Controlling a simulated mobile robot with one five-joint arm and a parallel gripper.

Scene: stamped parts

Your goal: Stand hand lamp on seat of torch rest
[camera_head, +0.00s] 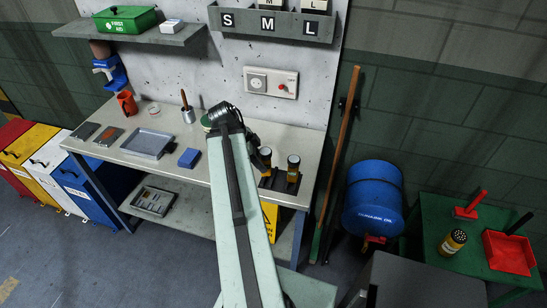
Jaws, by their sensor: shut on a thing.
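My arm reaches out over the workbench, and my gripper (261,158) is at its far end, partly hidden behind the arm. It is shut on a yellow and black hand lamp (267,153), which looks upright. The dark torch rest (279,186) lies on the bench at its right end, below and beside this lamp. Another yellow and black lamp (293,164) stands upright at the right part of the rest. I cannot tell whether the held lamp touches the rest.
A broom (340,140) and blue drum (373,197) stand right. A green table (435,220) bears a yellow and black canister (453,241) and red tray (509,252).

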